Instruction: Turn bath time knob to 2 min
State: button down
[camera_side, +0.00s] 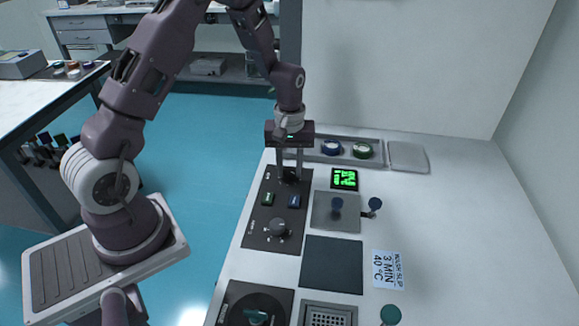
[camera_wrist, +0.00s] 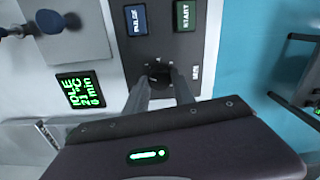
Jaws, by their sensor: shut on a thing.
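A dark panel (camera_side: 263,232) carries a black knob (camera_side: 290,176) at its far end, a green START button (camera_side: 267,199), a blue PULSE button (camera_side: 293,201) and a larger knob (camera_side: 278,227) at its near end. My gripper (camera_side: 289,179) points down and is shut on the far knob. In the wrist view the fingers (camera_wrist: 160,85) flank this knob (camera_wrist: 158,73) and partly hide it; its pointer cannot be read. The display (camera_side: 344,179) glows green; in the wrist view the display (camera_wrist: 81,91) reads IDLE, 21 °C, 0 min.
Right of the panel are a grey plate (camera_side: 326,219) with blue-knobbed parts, a dark square pad (camera_side: 332,265) and a card (camera_side: 388,269) reading 3 MIN, 40 °C. A tray (camera_side: 374,144) with blue and green round items lies behind. The table's right side is clear.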

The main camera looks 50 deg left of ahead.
jog(key=m, duration=1.2)
jog(key=shift+m, duration=0.3)
dwell(0.5)
jog(key=c, duration=1.1)
grip_release()
jog(key=shift+o, duration=0.2)
jog(key=shift+r, duration=0.1)
